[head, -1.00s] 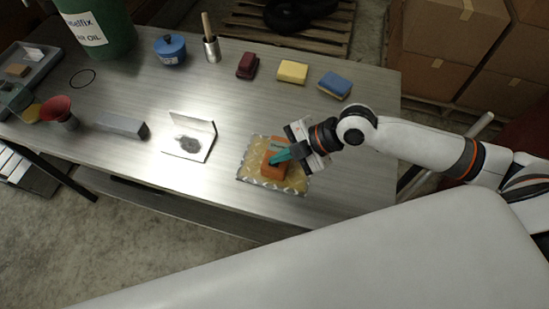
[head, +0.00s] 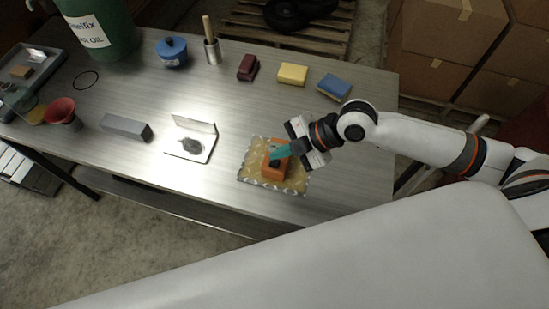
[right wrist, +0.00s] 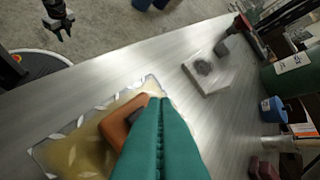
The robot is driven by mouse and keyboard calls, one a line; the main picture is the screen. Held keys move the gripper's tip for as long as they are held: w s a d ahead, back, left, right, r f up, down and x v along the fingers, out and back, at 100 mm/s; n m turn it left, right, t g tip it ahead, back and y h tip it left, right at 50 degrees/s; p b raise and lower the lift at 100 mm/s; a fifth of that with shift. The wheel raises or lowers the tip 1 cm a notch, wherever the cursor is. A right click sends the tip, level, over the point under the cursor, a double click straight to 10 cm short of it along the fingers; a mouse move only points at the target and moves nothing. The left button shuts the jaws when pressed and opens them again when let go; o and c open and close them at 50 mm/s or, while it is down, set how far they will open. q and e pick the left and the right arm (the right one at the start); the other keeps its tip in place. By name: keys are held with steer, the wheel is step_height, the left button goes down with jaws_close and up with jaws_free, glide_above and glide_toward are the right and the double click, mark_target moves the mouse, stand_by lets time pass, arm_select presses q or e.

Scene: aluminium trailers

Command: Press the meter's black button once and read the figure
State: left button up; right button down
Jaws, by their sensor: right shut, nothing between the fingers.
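The orange meter (head: 273,172) lies on a yellow patterned mat (head: 250,176) near the table's front edge. My right gripper (head: 271,155) comes in from the right, its teal fingers shut and empty over the meter's upper part. A dark spot on the meter shows just below the fingertips; I cannot tell if they touch it. In the right wrist view the shut fingers (right wrist: 160,105) cover much of the meter (right wrist: 116,127), and no figure can be read. A dark gripper, apparently my left (right wrist: 60,22), hangs over the floor at top left, too small to judge.
A hinged open case (head: 190,145) and a grey block (head: 126,127) lie to the left. A red funnel (head: 61,110), blue pot (head: 171,51), metal cup (head: 212,52) and yellow (head: 292,74), blue (head: 334,86) and dark red (head: 247,67) blocks stand around. The table between is clear.

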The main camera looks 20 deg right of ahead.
mark_target(281, 165)
step_height(281, 165, up, 4)
steer(key=p, duration=0.3)
steer(key=shift+r, duration=0.15)
steer(key=shift+d, duration=0.1)
stand_by(0.7)
